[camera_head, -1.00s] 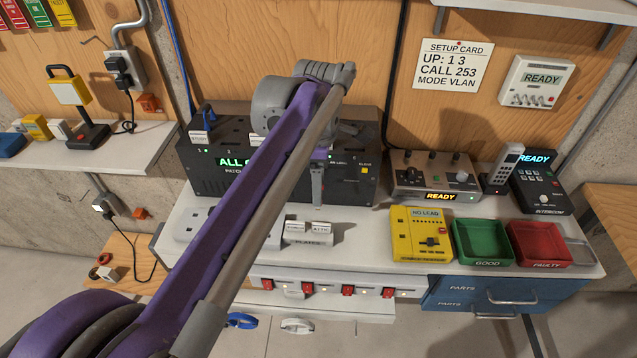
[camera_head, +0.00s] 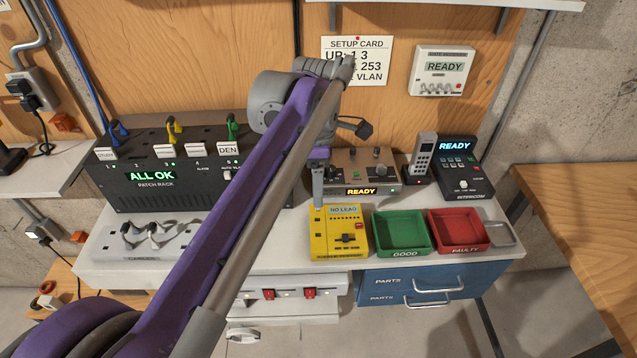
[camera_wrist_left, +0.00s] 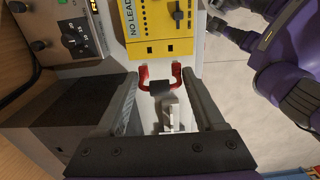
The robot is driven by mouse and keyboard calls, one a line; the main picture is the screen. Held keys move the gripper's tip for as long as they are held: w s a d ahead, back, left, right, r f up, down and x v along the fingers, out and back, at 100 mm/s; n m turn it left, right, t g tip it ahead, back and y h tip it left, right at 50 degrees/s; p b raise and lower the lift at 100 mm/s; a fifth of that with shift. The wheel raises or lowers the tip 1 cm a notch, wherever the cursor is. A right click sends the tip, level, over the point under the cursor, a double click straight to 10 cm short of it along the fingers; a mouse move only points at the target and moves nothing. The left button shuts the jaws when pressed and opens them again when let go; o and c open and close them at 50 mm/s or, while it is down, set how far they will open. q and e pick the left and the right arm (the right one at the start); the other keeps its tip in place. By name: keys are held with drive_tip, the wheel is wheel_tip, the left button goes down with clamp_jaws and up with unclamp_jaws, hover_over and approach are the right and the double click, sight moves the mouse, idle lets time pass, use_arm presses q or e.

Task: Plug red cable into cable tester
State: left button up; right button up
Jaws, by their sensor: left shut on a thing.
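The cable tester is a yellow box (camera_head: 338,238) on the bench, its display reading NO LEAD. My left gripper (camera_head: 318,195) points down near the tester's back left corner in the head view. In the left wrist view, the left gripper (camera_wrist_left: 162,95) is shut on the red cable (camera_wrist_left: 145,74), a short U-shaped lead with a dark middle. The cable's two red ends point at the tester (camera_wrist_left: 160,22) and its two dark sockets, with a gap between. The cable is hidden in the head view.
A green GOOD tray (camera_head: 402,252) and a red FAULTY tray (camera_head: 460,250) stand right of the tester. A grey device with knobs (camera_head: 362,170) reads READY behind it. The patch rack (camera_head: 150,178) and a white cable holder (camera_head: 125,248) are left.

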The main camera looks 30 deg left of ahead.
use_arm(q)
wheel_tip(320, 180, down, 6)
drive_tip(key=b, duration=0.4)
drive_tip(key=shift+f+b, duration=0.45)
drive_tip(key=shift+f, duration=0.65)
use_arm(e)
wheel_tip(320, 180, down, 6)
drive_tip(key=s, duration=0.2)
use_arm(q)
drive_tip(key=shift+f, duration=0.2)
use_arm(e)
drive_tip(key=shift+w, duration=0.1)
use_arm(q)
drive_tip(key=shift+f, duration=0.9)
idle(2.8)
drive_tip(key=o, duration=1.3)
